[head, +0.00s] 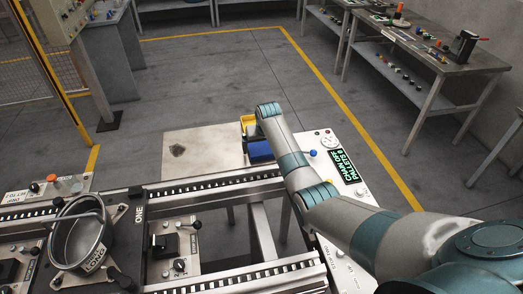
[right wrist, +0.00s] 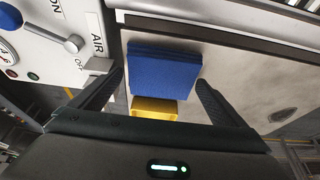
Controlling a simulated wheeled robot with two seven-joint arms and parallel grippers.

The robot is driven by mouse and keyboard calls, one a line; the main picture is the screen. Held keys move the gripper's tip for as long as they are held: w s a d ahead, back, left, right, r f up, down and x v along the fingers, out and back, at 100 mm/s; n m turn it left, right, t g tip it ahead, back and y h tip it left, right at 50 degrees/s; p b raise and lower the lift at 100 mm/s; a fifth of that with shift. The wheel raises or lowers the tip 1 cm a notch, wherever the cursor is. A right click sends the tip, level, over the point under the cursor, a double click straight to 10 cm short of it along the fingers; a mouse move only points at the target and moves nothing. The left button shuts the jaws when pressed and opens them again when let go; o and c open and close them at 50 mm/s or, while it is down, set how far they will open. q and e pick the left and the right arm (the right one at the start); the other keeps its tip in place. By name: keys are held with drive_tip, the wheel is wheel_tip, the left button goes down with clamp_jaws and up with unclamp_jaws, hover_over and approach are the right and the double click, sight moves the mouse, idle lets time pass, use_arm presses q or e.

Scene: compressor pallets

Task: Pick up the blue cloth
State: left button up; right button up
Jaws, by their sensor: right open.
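The blue cloth (head: 260,152) lies beside the control panel in the head view, partly hidden by my right arm. In the right wrist view the cloth (right wrist: 163,70) is a folded, flat-looking square between the lines of the two fingers. My right gripper (right wrist: 160,80) is open and empty, with one finger on each side of the cloth in the picture. I cannot tell how far it is from the cloth. In the head view my right forearm and wrist hide most of this gripper. My left gripper is not in view.
A yellow bin (head: 248,121) is against the cloth; it also shows in the right wrist view (right wrist: 154,108). The white control panel (head: 326,148) with knobs is close to the right. A conveyor rail (head: 215,183) and a metal pot (head: 83,238) are at left.

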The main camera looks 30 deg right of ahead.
idle(0.3)
drive_tip(key=c, duration=0.8)
drive_tip(key=shift+r, duration=0.2)
